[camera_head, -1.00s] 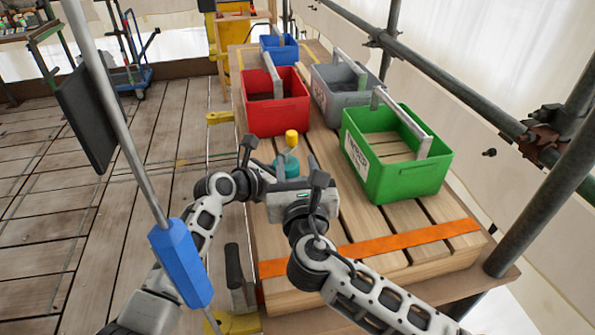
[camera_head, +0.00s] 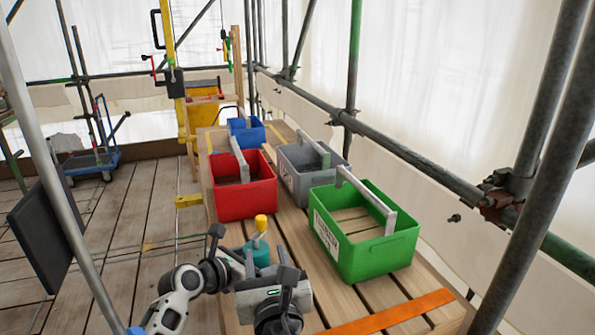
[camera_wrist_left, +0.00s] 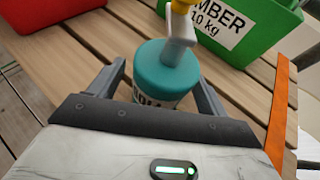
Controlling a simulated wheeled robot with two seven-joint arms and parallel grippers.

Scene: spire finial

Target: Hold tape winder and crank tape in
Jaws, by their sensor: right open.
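The tape winder, a teal drum with a white lettered lower body, stands on the slatted bench (camera_head: 297,250) and shows in the left wrist view (camera_wrist_left: 153,78). Its pale crank arm (camera_wrist_left: 177,45) ends in a yellow knob (camera_head: 261,222). My left gripper (camera_wrist_left: 160,80) has one finger on each side of the winder. A narrow gap shows at the left finger, and whether they grip is unclear. In the head view it is partly hidden.
A red bin (camera_head: 246,200), a grey bin (camera_head: 300,190), a blue bin (camera_head: 247,133) and a green bin (camera_head: 385,255) stand behind and right of the winder. An orange strap (camera_head: 395,312) crosses the bench front. Scaffold poles (camera_head: 540,190) line the right side.

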